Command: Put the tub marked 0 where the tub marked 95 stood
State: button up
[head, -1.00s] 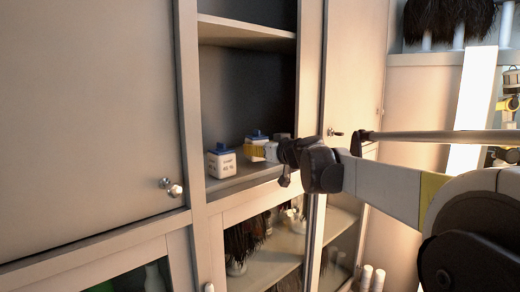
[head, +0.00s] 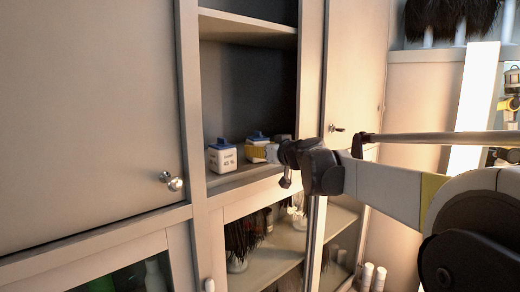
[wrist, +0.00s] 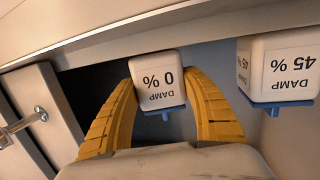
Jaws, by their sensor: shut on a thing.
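The tub marked 0 (wrist: 160,82) is a white block-shaped tub with a blue lid, labelled DAMP 0 %, seen upside down in the wrist view. It sits between the two yellow fingers of my gripper (wrist: 163,97), which is shut on it. In the head view its blue top (head: 257,136) shows above my gripper (head: 259,153); the fingers hide much of its body. I cannot tell whether its base touches the shelf. No tub marked 95 is seen.
A similar tub marked 45 (head: 222,158) stands to the left on the cabinet shelf (head: 226,183); it also shows in the wrist view (wrist: 279,72). A closed door (head: 90,120) is left of the opening. An upper shelf (head: 245,28) is above.

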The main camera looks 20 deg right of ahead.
jog(key=shift+f, duration=0.15)
jog(key=o, duration=1.1)
jog(key=shift+o, duration=0.2)
jog(key=shift+s, duration=0.15)
